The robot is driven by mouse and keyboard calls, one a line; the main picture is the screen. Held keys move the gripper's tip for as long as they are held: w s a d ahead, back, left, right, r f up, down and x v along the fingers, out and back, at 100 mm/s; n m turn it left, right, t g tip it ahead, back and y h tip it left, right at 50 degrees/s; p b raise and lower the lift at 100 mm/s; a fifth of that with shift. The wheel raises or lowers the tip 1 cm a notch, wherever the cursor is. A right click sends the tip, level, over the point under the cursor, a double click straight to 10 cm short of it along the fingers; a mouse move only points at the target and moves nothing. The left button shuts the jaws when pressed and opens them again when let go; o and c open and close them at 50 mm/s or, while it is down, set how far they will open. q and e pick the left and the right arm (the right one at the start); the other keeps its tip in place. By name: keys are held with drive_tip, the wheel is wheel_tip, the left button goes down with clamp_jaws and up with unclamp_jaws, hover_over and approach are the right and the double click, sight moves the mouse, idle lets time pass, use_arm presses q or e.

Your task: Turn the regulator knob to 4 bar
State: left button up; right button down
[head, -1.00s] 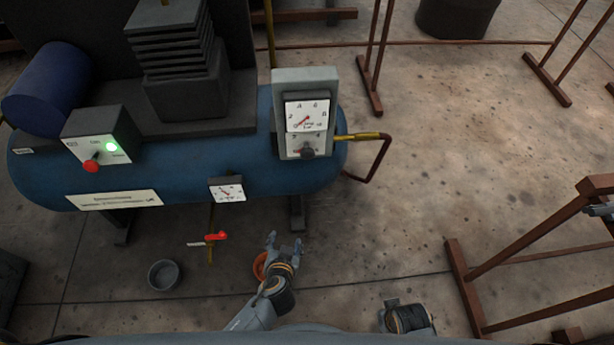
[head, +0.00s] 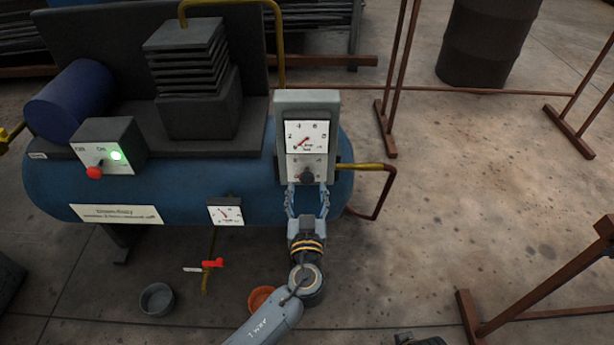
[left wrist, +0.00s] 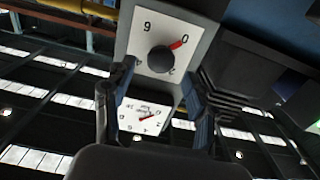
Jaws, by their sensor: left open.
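The regulator panel (head: 279,125) stands upright at the right end of the blue tank. My left gripper (head: 308,190) is open, just below and in front of the knob, fingers spread to either side. In the left wrist view the fingertips (left wrist: 158,82) appear apart from the knob. My right gripper is out of view.
A yellow pipe (head: 360,166) leaves the panel's right side. A switch box (head: 108,148) with a green light and red lever is at left. A small gauge (head: 225,212), red-handled valve (head: 212,263), grey bowl (head: 157,299) and orange bowl (head: 261,299) are lower.

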sight(307, 181)
use_arm(q)
drive_tip(key=w, duration=0.5)
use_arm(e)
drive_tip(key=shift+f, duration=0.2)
use_arm(q)
drive_tip(key=c, duration=1.1)
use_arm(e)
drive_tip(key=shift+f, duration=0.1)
use_arm(q)
drive_tip(key=shift+f, duration=0.1)
drive_tip(key=shift+c, duration=0.2)
